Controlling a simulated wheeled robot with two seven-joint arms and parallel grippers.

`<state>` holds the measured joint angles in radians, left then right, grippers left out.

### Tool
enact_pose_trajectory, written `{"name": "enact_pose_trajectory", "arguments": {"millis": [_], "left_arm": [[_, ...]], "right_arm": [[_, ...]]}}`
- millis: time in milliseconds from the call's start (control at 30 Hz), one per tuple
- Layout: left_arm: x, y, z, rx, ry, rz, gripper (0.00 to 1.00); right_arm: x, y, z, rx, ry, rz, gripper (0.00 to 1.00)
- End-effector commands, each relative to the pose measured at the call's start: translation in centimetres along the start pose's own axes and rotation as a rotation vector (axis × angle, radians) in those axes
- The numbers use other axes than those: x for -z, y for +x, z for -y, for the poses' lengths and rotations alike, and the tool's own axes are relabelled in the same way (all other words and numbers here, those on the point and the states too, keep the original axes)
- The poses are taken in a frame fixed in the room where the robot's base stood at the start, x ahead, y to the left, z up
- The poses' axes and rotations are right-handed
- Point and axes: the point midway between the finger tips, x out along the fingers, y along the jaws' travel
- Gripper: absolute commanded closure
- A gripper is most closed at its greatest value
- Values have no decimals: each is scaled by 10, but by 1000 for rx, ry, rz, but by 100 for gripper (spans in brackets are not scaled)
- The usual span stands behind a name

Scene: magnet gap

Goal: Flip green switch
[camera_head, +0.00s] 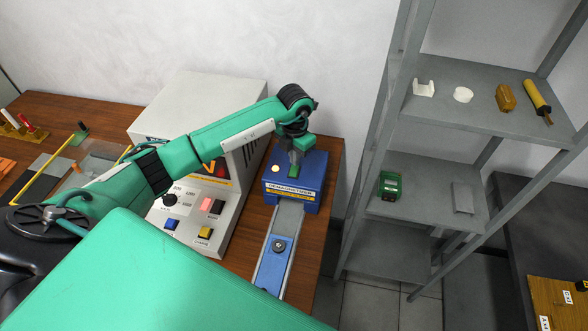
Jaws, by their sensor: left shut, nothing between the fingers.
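A small green switch (293,171) shows on the blue box (312,190) at the right end of the wooden table. The box has a pale round light on its top left and a lettered strip on its front. My left gripper (296,158) points down over the box, right above the green switch. It is shut and holds nothing, and it hides part of the box top. I cannot tell whether its fingertips touch the switch. My right gripper is not in view.
A grey rail with a blue slider (278,246) runs from the box toward the front. A white instrument (205,225) with coloured buttons stands to the left, partly behind my arm. A grey shelf (465,110) with small items stands to the right.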

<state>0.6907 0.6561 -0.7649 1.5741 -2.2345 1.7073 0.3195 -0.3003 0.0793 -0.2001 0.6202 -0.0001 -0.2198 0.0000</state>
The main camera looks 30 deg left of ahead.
Motion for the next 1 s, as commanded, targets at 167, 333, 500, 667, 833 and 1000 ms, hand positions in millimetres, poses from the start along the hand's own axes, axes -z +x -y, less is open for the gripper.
{"name": "enact_pose_trajectory", "arguments": {"millis": [167,333,500,667,833,1000], "left_arm": [[0,0,0,0,0,0,100],[0,0,0,0,0,0,100],[0,2,0,0,0,0,100],[0,4,0,0,0,0,100],[0,7,0,0,0,0,100],[0,9,0,0,0,0,100]], "right_arm": [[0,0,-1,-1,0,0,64],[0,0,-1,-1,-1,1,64],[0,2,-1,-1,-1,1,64],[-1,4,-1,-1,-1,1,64],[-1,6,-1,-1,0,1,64],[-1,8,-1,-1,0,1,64]]}}
